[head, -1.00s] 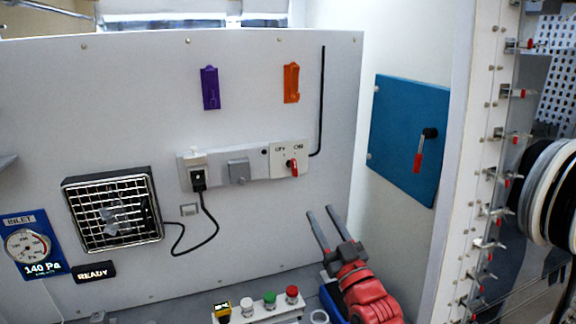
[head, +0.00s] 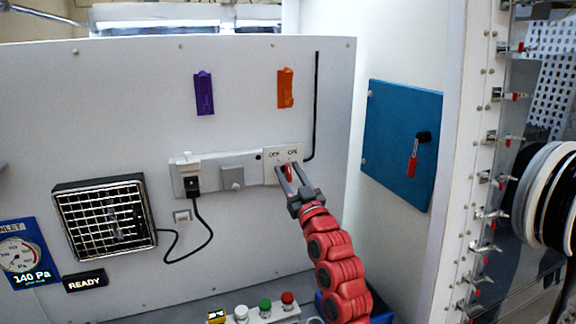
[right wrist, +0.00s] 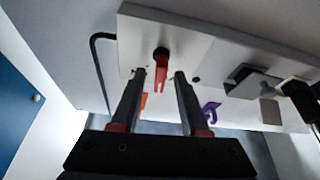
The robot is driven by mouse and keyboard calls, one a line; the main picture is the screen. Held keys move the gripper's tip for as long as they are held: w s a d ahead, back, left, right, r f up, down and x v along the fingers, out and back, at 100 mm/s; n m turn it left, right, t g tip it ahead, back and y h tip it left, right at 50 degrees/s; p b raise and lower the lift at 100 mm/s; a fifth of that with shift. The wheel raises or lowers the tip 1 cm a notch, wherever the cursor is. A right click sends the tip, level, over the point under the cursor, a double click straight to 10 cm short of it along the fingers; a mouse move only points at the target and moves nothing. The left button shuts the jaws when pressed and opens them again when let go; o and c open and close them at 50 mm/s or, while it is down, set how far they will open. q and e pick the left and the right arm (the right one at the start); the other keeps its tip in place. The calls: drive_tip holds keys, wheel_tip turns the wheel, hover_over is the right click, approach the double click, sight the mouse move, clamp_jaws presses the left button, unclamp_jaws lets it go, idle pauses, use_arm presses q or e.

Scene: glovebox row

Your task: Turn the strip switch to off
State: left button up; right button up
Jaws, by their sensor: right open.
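The strip switch has a red lever (head: 288,173) on a pale plate (head: 270,160) marked OFF on the left and ON on the right, at the right end of the power strip (head: 208,178) on the wall. In the head view the fingers partly hide the lever. My right gripper (head: 290,169) is open in front of the plate, with a finger on each side of the lever. In the right wrist view the red lever (right wrist: 161,72) shows between the open fingertips (right wrist: 158,74), with gaps on both sides; I cannot tell contact. My left gripper is not in view.
A black plug (head: 192,184) with a hanging cord sits at the strip's left end. A purple holder (head: 204,93) and an orange holder (head: 285,88) are above. A blue panel (head: 392,140) with a red-handled lever stands right. Several push buttons (head: 265,306) are below.

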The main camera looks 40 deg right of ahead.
drive_tip(key=shift+w+d+r, duration=0.1)
drive_tip(key=shift+w+r, duration=0.1)
drive_tip(key=shift+w, duration=0.25)
clamp_jaws()
drive_tip(key=shift+m+p, duration=0.5)
drive_tip(key=shift+m, duration=0.1)
drive_tip(key=shift+m+h, duration=0.4)
drive_tip(key=shift+m, duration=0.1)
drive_tip(key=shift+f, duration=0.1)
unclamp_jaws()
